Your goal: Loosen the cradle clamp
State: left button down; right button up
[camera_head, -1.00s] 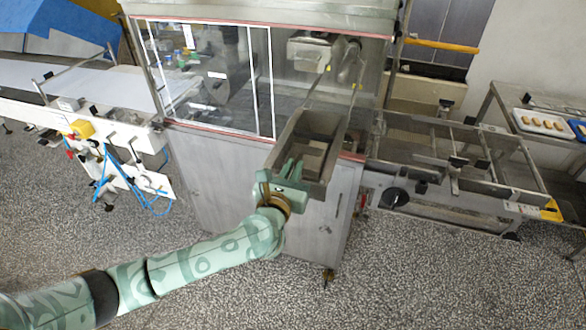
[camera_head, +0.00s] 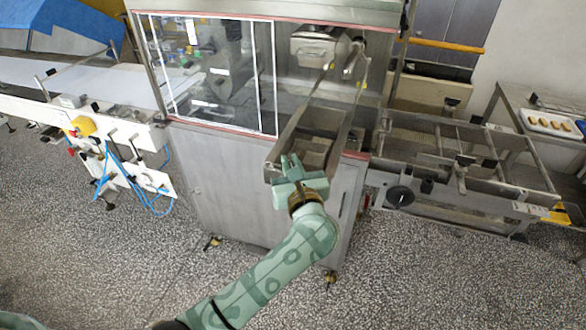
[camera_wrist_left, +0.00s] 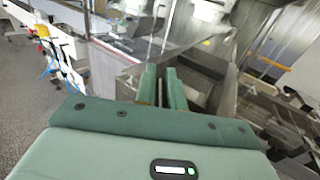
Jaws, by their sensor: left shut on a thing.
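My left gripper (camera_head: 290,163) is at the near end of the open metal trough (camera_head: 281,140) on the front of the steel machine. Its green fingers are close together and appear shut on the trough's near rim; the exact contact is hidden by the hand. In the left wrist view the fingertips (camera_wrist_left: 161,72) point at the trough (camera_wrist_left: 205,66), which is blurred. The cradle clamp is not clear to me. A black round knob (camera_head: 399,196) on the right-hand frame (camera_head: 485,187) stands apart from my gripper. My right gripper is not in view.
The machine cabinet (camera_head: 235,185) with a glazed front stands behind the arm. A white conveyor (camera_head: 75,80) with blue hoses is at the left. A table (camera_head: 510,98) with a tray (camera_head: 528,115) is at the far right. The speckled floor in front is open.

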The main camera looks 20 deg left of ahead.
pick_arm(q)
jog(key=shift+a+n+g+y+b, duration=0.1)
jog(key=shift+n+g+y+b, duration=0.45)
jog(key=shift+y, duration=0.25)
jog(key=c, duration=1.5)
grip_release()
